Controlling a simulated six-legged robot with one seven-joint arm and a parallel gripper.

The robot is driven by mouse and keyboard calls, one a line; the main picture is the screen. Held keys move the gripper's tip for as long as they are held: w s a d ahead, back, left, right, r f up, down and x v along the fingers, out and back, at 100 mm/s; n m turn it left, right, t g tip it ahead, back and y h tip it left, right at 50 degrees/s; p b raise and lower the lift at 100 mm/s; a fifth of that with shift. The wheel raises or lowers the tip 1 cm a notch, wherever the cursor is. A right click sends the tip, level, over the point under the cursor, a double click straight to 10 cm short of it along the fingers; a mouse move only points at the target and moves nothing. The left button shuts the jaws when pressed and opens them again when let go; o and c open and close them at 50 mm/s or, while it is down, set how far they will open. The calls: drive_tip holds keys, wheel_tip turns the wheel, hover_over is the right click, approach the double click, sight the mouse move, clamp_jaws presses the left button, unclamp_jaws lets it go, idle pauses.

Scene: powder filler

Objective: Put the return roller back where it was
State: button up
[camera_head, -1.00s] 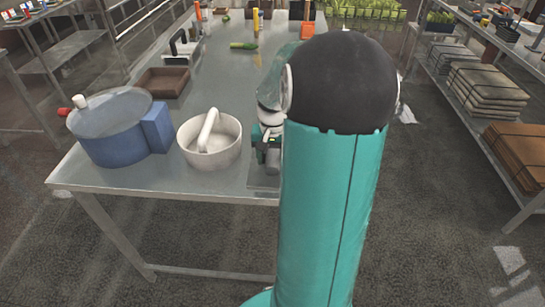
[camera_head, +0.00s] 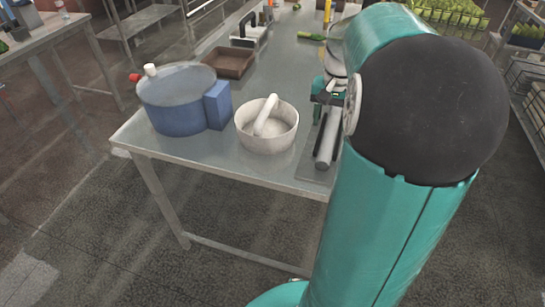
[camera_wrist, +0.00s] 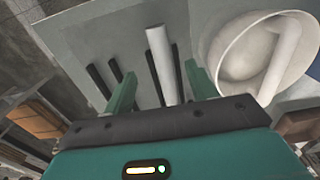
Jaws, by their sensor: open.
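A pale grey cylinder, which looks like the return roller (camera_head: 328,138), lies near the table's front edge, beside my arm. In the wrist view the roller (camera_wrist: 161,52) shows between the two green fingers of my gripper (camera_wrist: 159,72). The gripper is open, with a gap on both sides of the roller. I cannot tell how high the fingers are above it. Black strips (camera_wrist: 180,75) run alongside the roller.
A white pot with a handle (camera_head: 283,138) stands just left of the roller. A blue vessel (camera_head: 172,112) is farther left, with a brown tray (camera_head: 226,64) behind it. The grey table (camera_head: 185,150) ends just in front of these. Shelving (camera_head: 538,95) stands at the right.

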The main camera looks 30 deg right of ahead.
drive_tip(key=a+r+n+t+h, duration=0.1)
drive_tip(key=a+r+n, duration=0.1)
drive_tip(key=a, duration=0.7)
drive_tip(key=a+r+n+t+h, duration=0.1)
drive_tip(key=a+r+n, duration=0.15)
drive_tip(key=a, duration=0.55)
drive_tip(key=s+a+f+n+t+y, duration=0.1)
drive_tip(key=s+a+n, duration=0.4)
drive_tip(key=a, duration=0.8)
drive_tip(key=s+t+y, duration=0.1)
drive_tip(key=s+t, duration=0.1)
drive_tip(key=s, duration=0.1)
drive_tip(key=shift+a+f+n+t, duration=0.2)
drive_tip(key=shift+a+n+t, duration=0.1)
drive_tip(key=shift+a+n, duration=0.05)
drive_tip(key=shift+d, duration=0.1)
